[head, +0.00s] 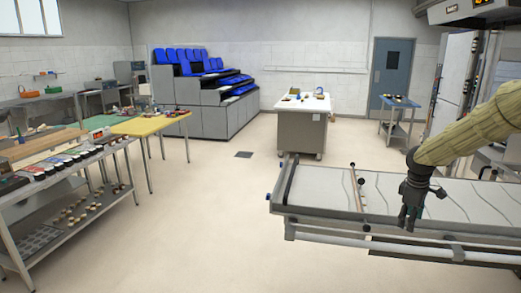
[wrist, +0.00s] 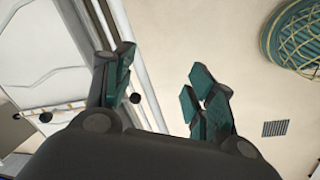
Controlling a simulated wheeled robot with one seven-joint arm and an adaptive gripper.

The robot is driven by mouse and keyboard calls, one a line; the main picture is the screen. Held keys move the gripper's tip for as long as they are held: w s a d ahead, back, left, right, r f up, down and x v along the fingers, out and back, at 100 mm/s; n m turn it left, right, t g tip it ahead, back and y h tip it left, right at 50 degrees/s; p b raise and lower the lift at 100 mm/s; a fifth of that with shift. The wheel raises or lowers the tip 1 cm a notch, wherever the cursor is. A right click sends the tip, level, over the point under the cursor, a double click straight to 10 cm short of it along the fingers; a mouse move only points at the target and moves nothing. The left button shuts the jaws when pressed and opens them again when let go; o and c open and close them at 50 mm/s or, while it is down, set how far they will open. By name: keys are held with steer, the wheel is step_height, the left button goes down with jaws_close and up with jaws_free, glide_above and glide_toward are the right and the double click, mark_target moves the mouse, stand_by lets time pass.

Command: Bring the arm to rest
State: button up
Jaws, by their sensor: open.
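My arm (head: 475,132), in a tan ribbed sleeve, reaches in from the right side of the head view. My gripper (head: 408,222) hangs at its end, pointing down, at the near edge of the long grey bench-like loader (head: 330,192). In the wrist view my gripper (wrist: 160,85) shows two teal-padded fingers spread wide apart with nothing between them. Pale floor and the white edge of the loader (wrist: 75,50) lie beyond the fingers.
A rod with dark ball ends (head: 357,190) lies across the loader. Shelved tables (head: 60,165) stand left, and a yellow-topped table (head: 150,125) behind them. A white-topped cabinet (head: 302,110) stands at the back. The middle floor (head: 210,215) is clear. A round basket-like object (wrist: 295,40) shows at upper right.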

steer(key=s+a+f+m+y+b, duration=0.1)
steer(key=s+a+f, duration=0.5)
steer(key=f, duration=0.5)
steer(key=s+a+f+m+y+b, duration=0.15)
steer(key=s+a+f, duration=0.45)
steer(key=f, duration=0.6)
steer(key=s+a+f+m+b, duration=0.1)
steer(key=s+a+f+b, duration=0.1)
steer(key=s+a+f, duration=0.65)
steer(key=s+a+f+m+g+b, duration=0.1)
steer(key=s+a+f+m+b, duration=0.3)
steer(key=s+f, duration=1.1)
steer(key=s+a+f+m, duration=0.1)
steer(key=s+a+f, duration=0.1)
steer(key=s, duration=1.4)
steer(key=shift+a+f+h, duration=0.2)
steer(key=shift+h, duration=0.25)
steer(key=shift+m, duration=0.35)
